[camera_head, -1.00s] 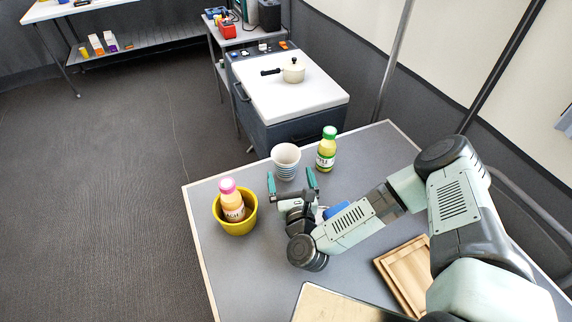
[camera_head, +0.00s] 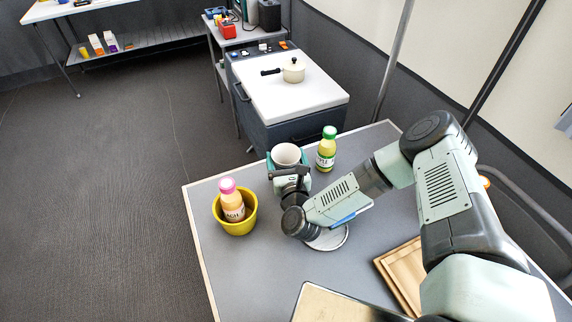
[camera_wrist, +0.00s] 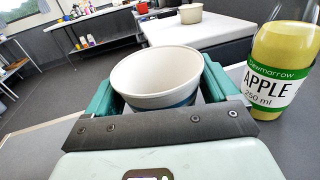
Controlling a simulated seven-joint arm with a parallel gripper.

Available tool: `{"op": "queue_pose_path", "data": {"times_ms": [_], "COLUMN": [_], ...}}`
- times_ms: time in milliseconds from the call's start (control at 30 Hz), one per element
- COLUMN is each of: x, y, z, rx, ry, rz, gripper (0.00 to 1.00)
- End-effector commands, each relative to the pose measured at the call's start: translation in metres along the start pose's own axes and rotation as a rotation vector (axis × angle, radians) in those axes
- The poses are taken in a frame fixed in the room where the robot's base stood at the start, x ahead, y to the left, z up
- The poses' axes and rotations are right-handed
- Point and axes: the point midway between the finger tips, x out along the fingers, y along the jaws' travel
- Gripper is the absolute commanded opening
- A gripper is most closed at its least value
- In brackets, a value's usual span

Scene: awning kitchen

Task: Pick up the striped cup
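The striped cup (camera_head: 286,153) stands on the grey table near its far edge. Its white rim shows, but my gripper hides most of its stripes. In the wrist view the cup (camera_wrist: 158,76) sits between the two green fingers, with a bit of blue band low on its side. My gripper (camera_head: 288,164) is open around the cup, one finger on each side. The fingers (camera_wrist: 160,92) look close to the cup wall; I cannot tell whether they touch it.
An apple juice bottle (camera_head: 327,150) with a green cap stands close to the cup's right. A yellow pot (camera_head: 236,226) holding a pink-capped bottle (camera_head: 231,203) is at left. A white round item (camera_head: 328,240) lies below my arm. A wooden tray (camera_head: 399,270) is at right.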

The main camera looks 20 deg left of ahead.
Motion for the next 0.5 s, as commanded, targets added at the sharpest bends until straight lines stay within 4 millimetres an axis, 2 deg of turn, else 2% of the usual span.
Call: {"op": "queue_pose_path", "data": {"times_ms": [33,67,333,500], "x": [0.0,0.0,0.0,0.0], "y": [0.0,0.0,0.0,-0.001], "z": [0.0,0.0,0.001,0.019], "rx": [0.0,0.0,0.0,0.001], "ry": [0.0,0.0,0.0,-0.002], "rz": [0.0,0.0,0.0,-0.001], "gripper": [0.63,0.59,0.58,0.58]}}
